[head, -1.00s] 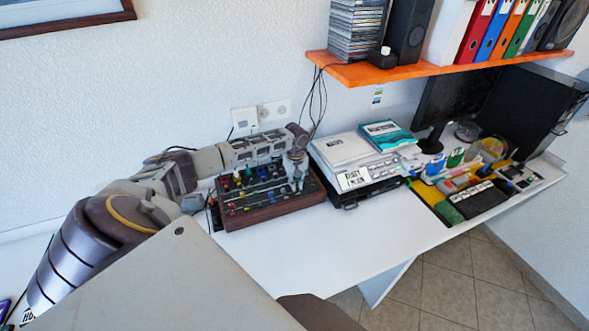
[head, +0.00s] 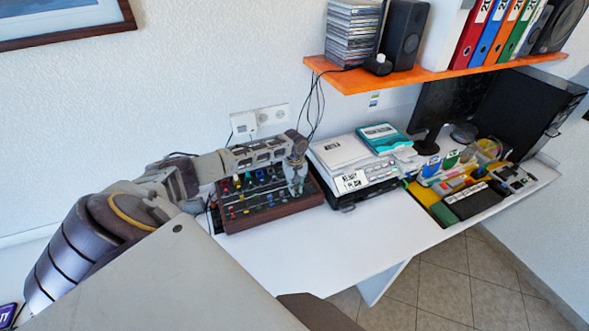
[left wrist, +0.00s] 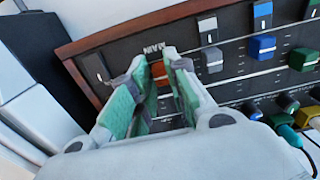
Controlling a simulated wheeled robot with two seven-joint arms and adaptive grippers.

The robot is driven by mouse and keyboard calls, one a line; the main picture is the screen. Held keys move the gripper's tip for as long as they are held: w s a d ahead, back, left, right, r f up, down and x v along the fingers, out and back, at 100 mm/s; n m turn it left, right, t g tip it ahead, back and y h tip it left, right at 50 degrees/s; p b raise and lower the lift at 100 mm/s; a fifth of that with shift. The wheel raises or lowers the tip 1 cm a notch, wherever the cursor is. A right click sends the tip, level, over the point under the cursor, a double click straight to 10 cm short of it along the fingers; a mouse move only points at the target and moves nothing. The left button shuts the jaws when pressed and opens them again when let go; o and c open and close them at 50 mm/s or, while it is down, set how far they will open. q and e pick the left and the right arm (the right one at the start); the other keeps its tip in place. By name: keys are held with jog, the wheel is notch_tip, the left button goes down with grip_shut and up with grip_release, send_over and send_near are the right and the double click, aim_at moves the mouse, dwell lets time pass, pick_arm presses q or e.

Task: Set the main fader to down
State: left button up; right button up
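The mixer (head: 275,213), a dark panel in a wooden case, sits on the white desk against the wall. In the left wrist view its panel (left wrist: 130,55) shows the word MAIN upside down, with an orange fader cap (left wrist: 160,75) close to it. My left gripper (left wrist: 155,62) is over the mixer's right part, its green-padded fingers apart. The orange cap shows in the gap between them; I cannot tell whether they touch it. In the head view the left gripper (head: 297,180) hides that part of the panel. My right gripper is not in view.
Grey (left wrist: 213,60), blue (left wrist: 262,46) and green (left wrist: 303,59) fader caps stand beside the orange one. A printer (head: 355,170) is just right of the mixer. An orange shelf (head: 350,78) hangs above. The desk front (head: 330,250) is clear.

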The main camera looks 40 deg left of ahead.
pick_arm(q)
jog(key=o, duration=0.4)
jog(key=shift+w+d, duration=0.1)
jog(key=shift+w, duration=0.05)
jog(key=shift+c, duration=0.2)
jog(key=shift+r, duration=0.15)
notch_tip(320, 180, up, 12)
dwell(0.3)
jog(key=shift+f, duration=0.25)
dwell(0.4)
